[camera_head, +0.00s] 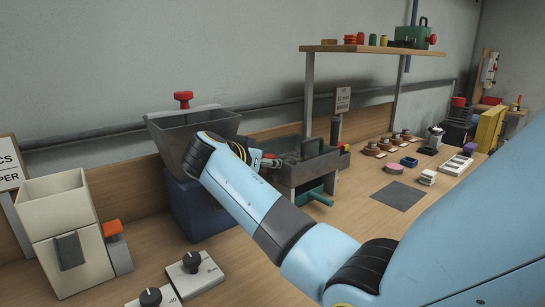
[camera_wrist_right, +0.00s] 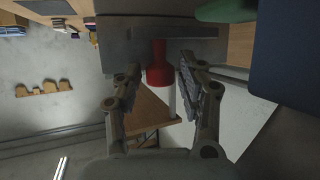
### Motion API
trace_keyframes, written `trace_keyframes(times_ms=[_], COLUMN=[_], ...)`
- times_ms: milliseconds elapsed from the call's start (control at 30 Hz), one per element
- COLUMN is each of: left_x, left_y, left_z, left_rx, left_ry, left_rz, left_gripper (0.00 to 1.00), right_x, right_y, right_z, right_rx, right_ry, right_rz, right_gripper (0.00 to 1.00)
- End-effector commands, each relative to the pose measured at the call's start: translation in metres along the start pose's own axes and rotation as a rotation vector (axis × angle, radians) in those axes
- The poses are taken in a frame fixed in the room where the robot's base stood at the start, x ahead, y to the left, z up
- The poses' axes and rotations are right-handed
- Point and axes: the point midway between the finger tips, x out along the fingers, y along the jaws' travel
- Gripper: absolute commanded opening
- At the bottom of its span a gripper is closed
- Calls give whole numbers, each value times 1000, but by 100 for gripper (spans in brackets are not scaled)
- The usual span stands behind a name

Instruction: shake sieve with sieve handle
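The sieve (camera_head: 310,168) is a dark grey box on the bench, with a green spout (camera_head: 318,196) below it. My right gripper (camera_head: 268,162) is at the left side of the sieve in the head view. In the right wrist view, the fingers of my right gripper (camera_wrist_right: 158,68) are open on both sides of the red handle, with gaps showing. The handle is mostly hidden in the head view. My left gripper is out of view.
A grey hopper (camera_head: 165,125) with a red knob (camera_head: 183,99) stands left of the sieve on a blue base. A cream bin (camera_head: 60,215) and knob boxes (camera_head: 196,278) are at front left. A shelf (camera_head: 375,49) stands above. A dark mat (camera_head: 399,195) lies on the bench.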

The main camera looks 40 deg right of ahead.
Motion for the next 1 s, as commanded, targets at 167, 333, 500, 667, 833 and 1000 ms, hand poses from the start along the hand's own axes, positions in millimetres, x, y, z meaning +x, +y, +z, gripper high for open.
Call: trace_keyframes(times_ms=[167,333,500,667,833,1000], left_x=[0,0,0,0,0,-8], left_y=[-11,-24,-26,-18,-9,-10], left_z=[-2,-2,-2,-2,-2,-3], left_rx=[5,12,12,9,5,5], left_ry=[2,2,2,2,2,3], left_rz=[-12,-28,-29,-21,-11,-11], left_gripper=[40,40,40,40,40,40], right_x=[-1,0,0,0,0,-6], right_y=[1,1,1,1,1,16], right_z=[3,2,2,2,2,4], right_rx=[1,1,1,1,1,-2], right_ry=[-1,-1,0,0,0,0], right_rz=[2,2,1,1,1,2], right_gripper=[40,36,14,0,0,0])
